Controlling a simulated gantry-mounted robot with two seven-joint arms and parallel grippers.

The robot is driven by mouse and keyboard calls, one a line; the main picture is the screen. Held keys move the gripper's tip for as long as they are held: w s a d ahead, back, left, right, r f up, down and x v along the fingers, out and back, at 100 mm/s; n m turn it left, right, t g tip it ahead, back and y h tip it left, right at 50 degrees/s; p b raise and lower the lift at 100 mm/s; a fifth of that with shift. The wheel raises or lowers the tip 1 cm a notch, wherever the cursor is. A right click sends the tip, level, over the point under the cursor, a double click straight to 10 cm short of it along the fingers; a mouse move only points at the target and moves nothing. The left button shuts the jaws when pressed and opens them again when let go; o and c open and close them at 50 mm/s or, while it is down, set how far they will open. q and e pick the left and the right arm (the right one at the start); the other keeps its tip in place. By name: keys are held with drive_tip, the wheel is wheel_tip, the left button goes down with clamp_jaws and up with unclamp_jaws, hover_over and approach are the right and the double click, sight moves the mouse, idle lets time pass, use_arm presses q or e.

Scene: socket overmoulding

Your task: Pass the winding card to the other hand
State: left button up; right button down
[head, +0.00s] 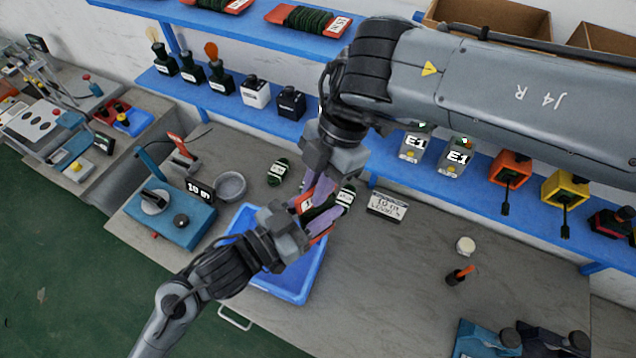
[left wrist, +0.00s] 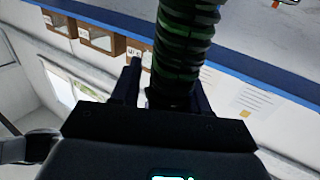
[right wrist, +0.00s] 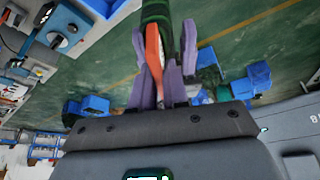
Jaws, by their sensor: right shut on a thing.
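The winding card (head: 307,202), orange-red with dark green winding, is held in the air above the blue tray. My right gripper (head: 319,186) comes down from above and is shut on it; in the right wrist view the card's orange edge (right wrist: 153,45) stands between the purple fingers. My left gripper (head: 306,224) reaches up from the lower left, close to the card. In the left wrist view the green winding (left wrist: 183,45) stands between the dark fingers, with a gap at the left finger, so it looks open around the card. The grippers partly hide the card.
The blue tray (head: 285,285) lies below both grippers on the grey bench. Green wound coils (head: 278,171) and a label stand (head: 387,206) are near. A blue device (head: 170,222) and grey bowl (head: 230,186) stand left. The bench's right middle is mostly clear.

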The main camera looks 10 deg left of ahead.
use_arm(q)
drive_tip(key=shift+f, duration=0.15)
drive_tip(key=shift+a+f, duration=0.1)
drive_tip(key=shift+f, duration=0.2)
drive_tip(key=f+n+y, duration=0.1)
drive_tip(key=f, duration=0.2)
drive_tip(key=s+a+f+n+g+y, duration=0.1)
drive_tip(key=f, duration=0.2)
drive_tip(key=f+y, duration=0.2)
drive_tip(key=f, duration=0.2)
drive_tip(key=shift+s+a+n+g, duration=0.2)
drive_tip(key=shift+a+n+g, duration=0.15)
drive_tip(key=shift+n+g, duration=0.05)
drive_tip(key=s+a+f+n+g+y, duration=0.25)
drive_tip(key=s+f, duration=0.25)
drive_tip(key=f, duration=0.5)
drive_tip(key=s+a+f+g+y, duration=0.2)
drive_tip(key=s+a+g+y, duration=0.3)
drive_tip(key=s+a, duration=0.5)
drive_tip(key=shift+s+a+f+n+g, duration=0.2)
drive_tip(key=shift+s+a+n+g, duration=0.15)
drive_tip(key=shift+s+a+g, duration=0.15)
drive_tip(key=shift+w, duration=0.15)
